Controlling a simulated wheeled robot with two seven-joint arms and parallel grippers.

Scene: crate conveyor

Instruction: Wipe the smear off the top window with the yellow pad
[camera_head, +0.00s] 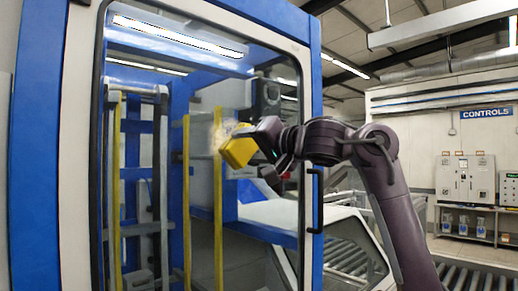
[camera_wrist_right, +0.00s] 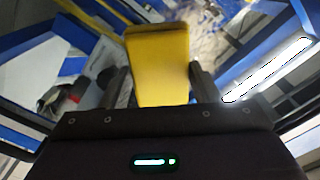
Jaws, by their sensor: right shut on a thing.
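The yellow pad (camera_head: 238,151) is held in my right gripper (camera_head: 262,137), in front of the top window (camera_head: 200,90). In the right wrist view the pad (camera_wrist_right: 158,65) sits between the two fingers of the gripper (camera_wrist_right: 158,88), which are shut on it. A pale, brownish smear (camera_head: 226,130) shows on the glass just behind the pad's upper left edge. It also shows faintly past the pad in the right wrist view (camera_wrist_right: 208,42). The pad hides part of it. I cannot tell whether the pad touches the glass. My left gripper is out of view.
A blue and white door frame (camera_head: 312,120) surrounds the window, with a black handle (camera_head: 316,200) on its right side. A lower slanted window (camera_head: 350,250) and roller conveyor (camera_head: 480,279) lie to the right. Control cabinets (camera_head: 465,178) stand far back.

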